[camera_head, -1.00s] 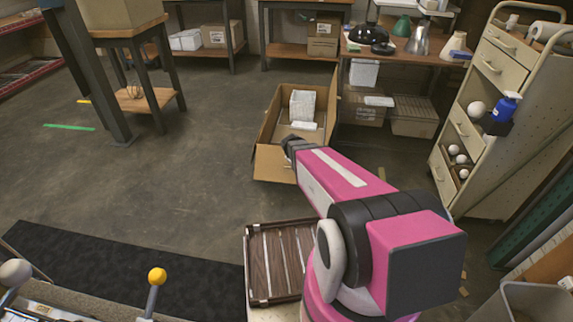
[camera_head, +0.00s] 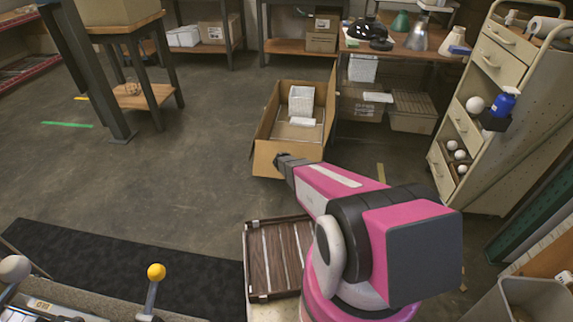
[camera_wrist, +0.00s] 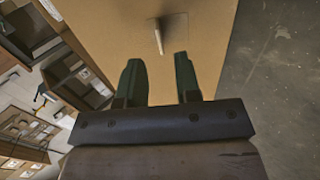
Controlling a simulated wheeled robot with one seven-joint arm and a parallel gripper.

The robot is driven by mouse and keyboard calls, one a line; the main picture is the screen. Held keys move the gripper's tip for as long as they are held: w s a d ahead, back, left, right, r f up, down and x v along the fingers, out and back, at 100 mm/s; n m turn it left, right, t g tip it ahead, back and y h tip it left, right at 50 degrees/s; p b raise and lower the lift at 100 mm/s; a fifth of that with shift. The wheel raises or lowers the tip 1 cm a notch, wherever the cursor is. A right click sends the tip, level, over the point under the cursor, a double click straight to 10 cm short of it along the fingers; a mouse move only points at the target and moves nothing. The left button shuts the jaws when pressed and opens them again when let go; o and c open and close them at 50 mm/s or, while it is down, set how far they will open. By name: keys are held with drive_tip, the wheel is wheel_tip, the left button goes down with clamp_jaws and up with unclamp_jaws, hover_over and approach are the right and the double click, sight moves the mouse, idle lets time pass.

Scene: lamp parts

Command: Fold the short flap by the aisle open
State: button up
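An open cardboard box (camera_head: 264,125) stands on the floor at the centre of the head view. Its near short cardboard panel (camera_head: 262,160) faces me; I cannot tell whether this is the flap or the wall below it. My gripper (camera_head: 281,160) is at this panel, overlapping it in the picture; contact cannot be told. In the wrist view, my gripper (camera_wrist: 160,72) has its two dark fingers apart, with nothing seen held between them. Brown cardboard (camera_wrist: 205,25) fills the view ahead, with a thin pale peg-like piece (camera_wrist: 158,40) beyond the fingertips.
A white package (camera_head: 301,101) lies inside the box. A workbench (camera_head: 400,48) stands behind it and a beige drawer cabinet (camera_head: 500,66) to the right. A slatted brown crate (camera_head: 275,258) is near me. The floor (camera_head: 190,170) left of the box is clear.

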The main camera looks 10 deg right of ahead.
drive_tip(key=x, duration=0.5)
drive_tip(key=shift+w+f, duration=0.1)
clamp_jaws()
